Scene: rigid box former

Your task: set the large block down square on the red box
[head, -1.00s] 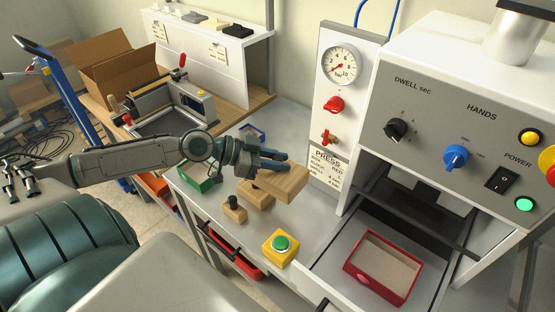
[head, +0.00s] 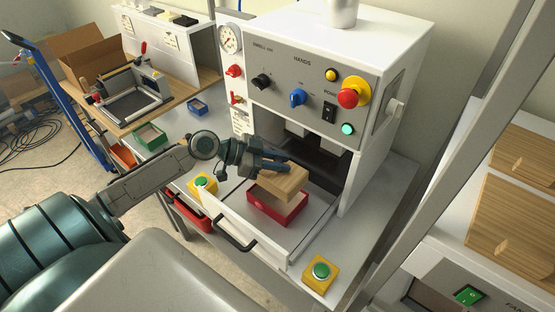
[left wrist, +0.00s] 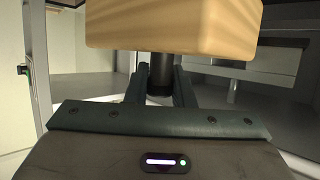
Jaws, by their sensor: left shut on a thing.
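The large block (head: 287,179) is pale wood and hangs from my left gripper (head: 277,162). It covers the rear part of the red box (head: 270,209) in the head view, and its edges look turned against the box's. I cannot tell how big the gap between them is. The red box is open-topped and sits on the press's pull-out tray. In the left wrist view the block (left wrist: 172,28) fills the top, and the fingers are shut on its dark knob (left wrist: 160,75). The red box does not show there. My right gripper is not in view.
The press housing (head: 345,60) stands just behind the tray, with its dark opening facing it. A black drawer handle (head: 234,243) is at the front. Yellow button boxes stand left (head: 203,186) and right (head: 320,273). A green box (head: 150,137) is further left.

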